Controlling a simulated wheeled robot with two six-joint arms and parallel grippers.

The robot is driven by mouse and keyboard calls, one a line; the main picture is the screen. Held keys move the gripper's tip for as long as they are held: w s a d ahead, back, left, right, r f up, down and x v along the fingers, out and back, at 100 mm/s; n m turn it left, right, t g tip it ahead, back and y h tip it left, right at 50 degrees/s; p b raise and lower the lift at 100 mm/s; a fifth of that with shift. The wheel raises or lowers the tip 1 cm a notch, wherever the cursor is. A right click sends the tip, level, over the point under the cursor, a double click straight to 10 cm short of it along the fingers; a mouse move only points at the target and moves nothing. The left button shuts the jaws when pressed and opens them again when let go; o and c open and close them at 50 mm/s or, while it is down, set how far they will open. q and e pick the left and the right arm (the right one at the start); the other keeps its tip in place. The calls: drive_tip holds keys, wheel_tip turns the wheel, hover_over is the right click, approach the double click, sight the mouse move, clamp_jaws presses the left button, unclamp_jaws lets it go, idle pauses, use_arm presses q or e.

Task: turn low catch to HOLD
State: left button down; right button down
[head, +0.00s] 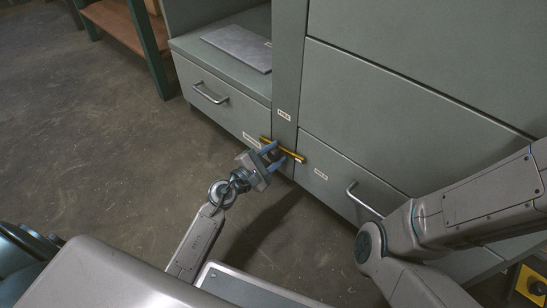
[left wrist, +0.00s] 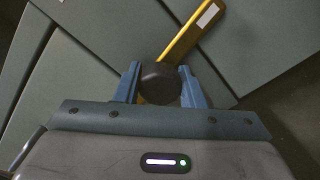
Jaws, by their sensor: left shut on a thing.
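The low catch is a yellow bar (head: 294,153) lying across the grey post between two drawer fronts, nearly level with a slight tilt. In the left wrist view the yellow bar (left wrist: 188,35) runs up and to the right, with a white patch near its end. A dark round knob (left wrist: 160,82) sits in front of the bar. My left gripper (head: 275,158) is at the catch, its blue fingers shut on the knob from both sides; it also shows in the left wrist view (left wrist: 159,88). The fingers partly hide the catch in the head view. My right gripper is out of view.
Small white labels sit on the post (head: 284,115), the left drawer (head: 252,138) and the right drawer (head: 320,174); their text is too small to read. Both drawers have bar handles, left (head: 210,94) and right (head: 364,200). The floor (head: 90,150) at left is clear.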

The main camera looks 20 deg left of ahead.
use_arm(q)
drive_tip(key=shift+m+b, duration=0.35)
drive_tip(key=shift+m, duration=0.45)
drive_tip(key=shift+s, duration=0.1)
drive_tip(key=c, duration=0.9)
unclamp_jaws()
drive_tip(key=shift+c, duration=0.2)
drive_tip(key=shift+s, duration=0.1)
drive_tip(key=shift+s+a, duration=0.15)
drive_tip(key=shift+s, duration=0.15)
drive_tip(key=v, duration=1)
